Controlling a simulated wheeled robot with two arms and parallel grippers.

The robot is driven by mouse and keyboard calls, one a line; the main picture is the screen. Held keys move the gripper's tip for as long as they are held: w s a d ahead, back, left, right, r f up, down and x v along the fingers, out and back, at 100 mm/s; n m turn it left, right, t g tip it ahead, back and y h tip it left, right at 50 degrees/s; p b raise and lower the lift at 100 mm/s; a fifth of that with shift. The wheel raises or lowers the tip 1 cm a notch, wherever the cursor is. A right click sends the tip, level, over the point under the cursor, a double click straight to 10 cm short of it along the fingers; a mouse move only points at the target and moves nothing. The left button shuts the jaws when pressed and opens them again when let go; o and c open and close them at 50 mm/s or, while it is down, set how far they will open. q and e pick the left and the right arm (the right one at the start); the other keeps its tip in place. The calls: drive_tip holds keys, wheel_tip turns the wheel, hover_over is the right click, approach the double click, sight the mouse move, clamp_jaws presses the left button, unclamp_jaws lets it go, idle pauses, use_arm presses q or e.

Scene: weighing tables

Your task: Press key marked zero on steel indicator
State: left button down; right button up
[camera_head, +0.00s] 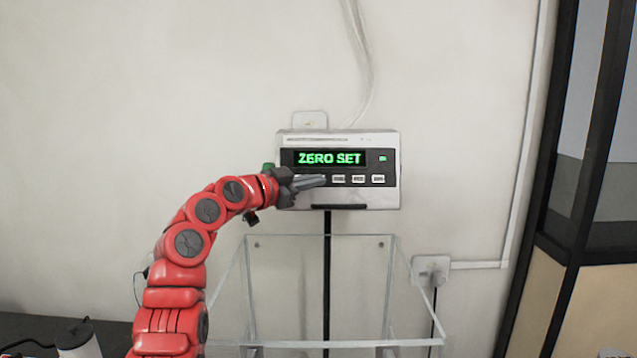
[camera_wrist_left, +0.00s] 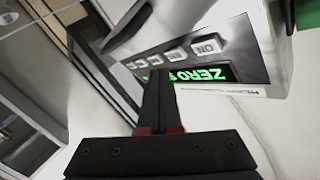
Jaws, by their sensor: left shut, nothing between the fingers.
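The steel indicator (camera_head: 390,198) is fixed at the wall, and its green display (camera_head: 332,158) reads "ZERO SET". A row of light keys (camera_head: 358,179) runs below the display. In the left wrist view the indicator (camera_wrist_left: 245,60) is tilted, with one key (camera_wrist_left: 208,45) marked ON; the other key labels are too small to read. My left gripper (camera_head: 322,181) is shut and empty, its tips at the left part of the key row, hiding what lies behind them. In the wrist view its fingers (camera_wrist_left: 158,80) cover part of the display. I cannot tell whether they touch a key.
A clear, open-topped box (camera_head: 320,343) stands below the indicator. A black post (camera_head: 327,265) rises behind it. A wall socket (camera_head: 432,268) is at the right, near a dark-framed partition (camera_head: 580,150). A cable (camera_head: 362,70) runs up the wall.

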use_arm(q)
drive_tip(key=s+b, duration=0.1)
drive_tip(key=s, duration=0.1)
drive_tip(key=s+r+b, duration=0.1)
drive_tip(key=s, duration=0.1)
drive_tip(key=shift+s+b, duration=0.1)
drive_tip(key=shift+b, duration=0.2)
idle(0.5)
